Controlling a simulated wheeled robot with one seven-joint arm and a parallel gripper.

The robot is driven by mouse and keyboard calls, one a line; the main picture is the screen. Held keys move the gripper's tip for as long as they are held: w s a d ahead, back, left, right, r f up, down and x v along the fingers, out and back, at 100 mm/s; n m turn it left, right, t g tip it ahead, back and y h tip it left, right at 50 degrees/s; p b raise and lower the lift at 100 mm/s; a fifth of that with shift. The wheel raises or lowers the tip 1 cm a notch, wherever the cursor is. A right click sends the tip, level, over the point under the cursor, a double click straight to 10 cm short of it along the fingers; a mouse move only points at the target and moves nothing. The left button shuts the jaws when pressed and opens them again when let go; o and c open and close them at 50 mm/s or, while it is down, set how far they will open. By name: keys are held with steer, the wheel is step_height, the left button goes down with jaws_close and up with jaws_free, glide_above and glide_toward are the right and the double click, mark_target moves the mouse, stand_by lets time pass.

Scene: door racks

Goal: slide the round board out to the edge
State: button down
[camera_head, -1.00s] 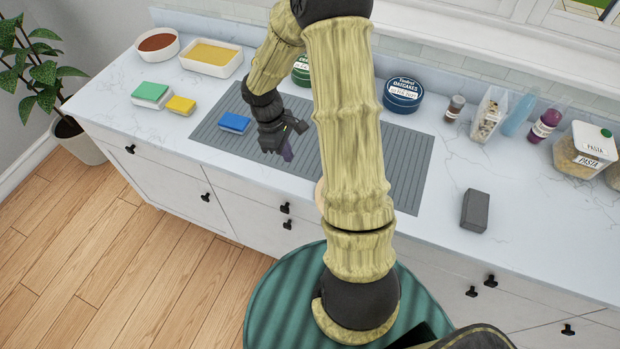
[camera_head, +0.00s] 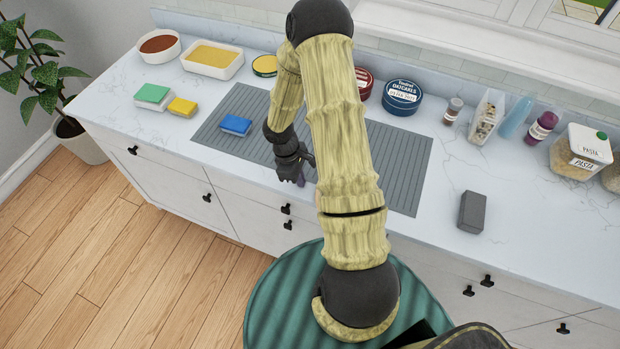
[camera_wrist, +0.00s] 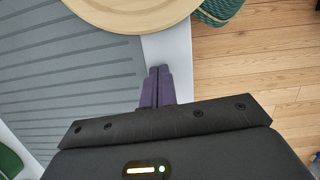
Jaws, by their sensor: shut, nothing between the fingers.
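The round board (camera_wrist: 135,14) is pale wood with a raised rim, cut off by the top of the wrist view. It lies flat over the grey ribbed mat and the strip of counter at the front edge. Its right side appears to reach slightly past that edge. In the head view my arm hides the board. My gripper (camera_head: 301,180) is low over the front of the mat, left of my arm. In the wrist view its purple fingertips (camera_wrist: 157,84) are together and empty, pointing at the board with a gap between.
The grey ribbed mat (camera_head: 400,165) covers the middle counter. A blue sponge (camera_head: 235,125) lies on its left part. A dark grey block (camera_head: 472,212) lies to the right. Round tins, including a blue one (camera_head: 402,97), and jars stand along the back. Wood floor lies beyond the front edge.

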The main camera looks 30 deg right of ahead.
mark_target(313, 188)
steer(key=shift+s+d, duration=1.05)
steer(key=shift+s, duration=0.1)
steer(key=shift+s+d, duration=0.5)
steer(key=shift+s+d+b, duration=0.15)
steer(key=shift+s+b, duration=0.15)
steer(key=shift+w+r, duration=0.1)
steer(key=w+a, duration=0.3)
steer(key=shift+p, duration=0.4)
steer(key=b+v, duration=0.1)
steer(key=v, duration=0.8)
steer(key=shift+r, duration=0.45)
steer(key=shift+w+d, duration=0.1)
steer(key=shift+d, duration=0.05)
